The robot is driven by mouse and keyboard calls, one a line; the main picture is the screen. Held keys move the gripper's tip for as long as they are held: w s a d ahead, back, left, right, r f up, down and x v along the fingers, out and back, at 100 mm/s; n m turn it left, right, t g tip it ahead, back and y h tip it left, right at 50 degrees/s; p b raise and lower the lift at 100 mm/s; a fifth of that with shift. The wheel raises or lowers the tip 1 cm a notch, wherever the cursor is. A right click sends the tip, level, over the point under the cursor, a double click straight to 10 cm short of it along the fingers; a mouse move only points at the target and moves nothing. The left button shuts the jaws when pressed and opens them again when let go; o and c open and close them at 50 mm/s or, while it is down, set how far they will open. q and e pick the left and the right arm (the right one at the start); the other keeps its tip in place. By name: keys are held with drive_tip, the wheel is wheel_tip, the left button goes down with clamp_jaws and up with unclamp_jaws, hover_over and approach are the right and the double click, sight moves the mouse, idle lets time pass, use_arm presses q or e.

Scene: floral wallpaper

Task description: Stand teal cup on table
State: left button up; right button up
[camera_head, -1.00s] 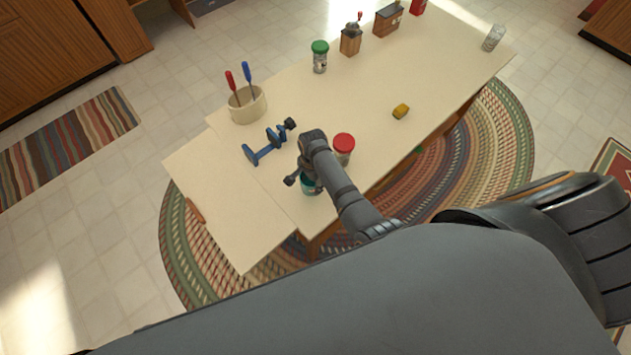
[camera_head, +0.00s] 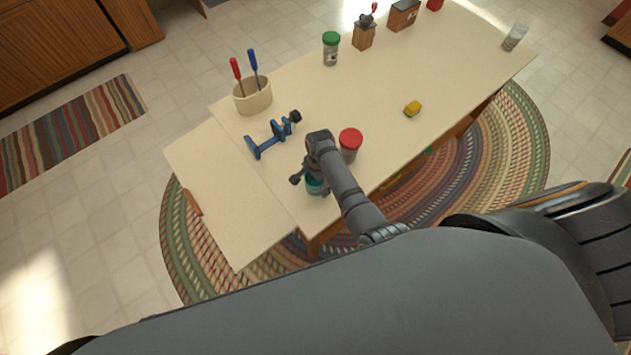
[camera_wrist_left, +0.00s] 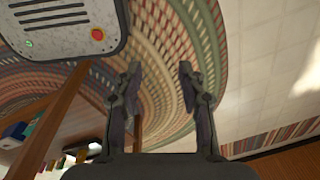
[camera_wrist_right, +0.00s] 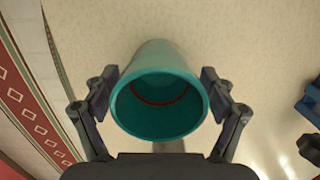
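The teal cup (camera_wrist_right: 155,113) is between the fingers of my right gripper (camera_wrist_right: 157,90) in the right wrist view, with its open mouth facing the camera and a red ring inside. The fingers are spread wide, one on each side close to the rim; firm contact is not clear. In the head view, the teal cup (camera_head: 316,186) is at the table's near edge, partly hidden by my right gripper (camera_head: 306,177). My left gripper (camera_wrist_left: 160,68) is open and empty above the floor rug in the left wrist view.
On the table (camera_head: 220,190), a red-lidded jar (camera_head: 350,146) stands right of my right gripper and a blue clamp (camera_head: 270,137) lies beyond it. The table's left part is clear.

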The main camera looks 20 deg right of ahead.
drive_tip(key=shift+r, duration=0.1)
use_arm(q)
wheel_tip(320, 180, up, 8)
drive_tip(key=w+p, duration=0.1)
drive_tip(key=p, duration=0.6)
drive_tip(key=shift+d+f+p, duration=0.15)
drive_tip(key=shift+d+p, duration=0.1)
drive_tip(key=shift+p, duration=0.1)
use_arm(e)
wheel_tip(320, 180, up, 12)
drive_tip(key=shift+w+d, duration=0.15)
drive_tip(key=shift+d, duration=0.2)
drive_tip(key=shift+r, duration=0.15)
